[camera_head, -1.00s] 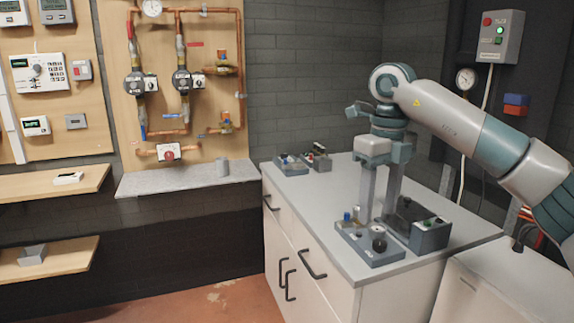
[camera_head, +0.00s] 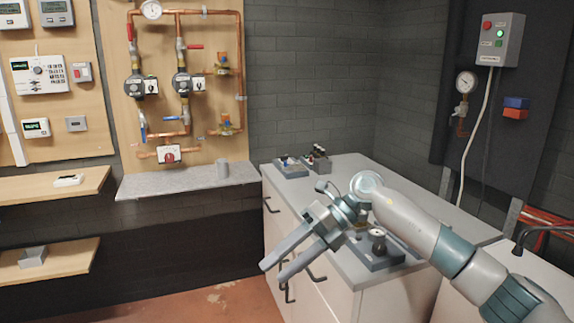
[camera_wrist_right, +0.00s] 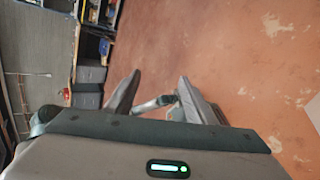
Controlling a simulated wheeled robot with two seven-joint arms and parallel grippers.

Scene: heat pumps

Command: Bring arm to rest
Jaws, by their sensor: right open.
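My right arm comes in from the right in the head view. Its gripper (camera_head: 273,271) is open and empty, with both fingers pointing down and to the left. It appears in front of the left edge of the white cabinet (camera_head: 345,290), and the arm crosses over the worktop. In the right wrist view the two fingers of my right gripper (camera_wrist_right: 159,78) are spread apart with reddish floor (camera_wrist_right: 225,50) beyond them. My left gripper is in neither view.
A grey device with a dark knob (camera_head: 378,252) sits on the worktop (camera_head: 345,172), close to my arm and partly hidden. Several small devices (camera_head: 292,166) stand at the back. A pipe board (camera_head: 200,100) hangs behind a grey shelf (camera_head: 180,181). Floor to the left is clear.

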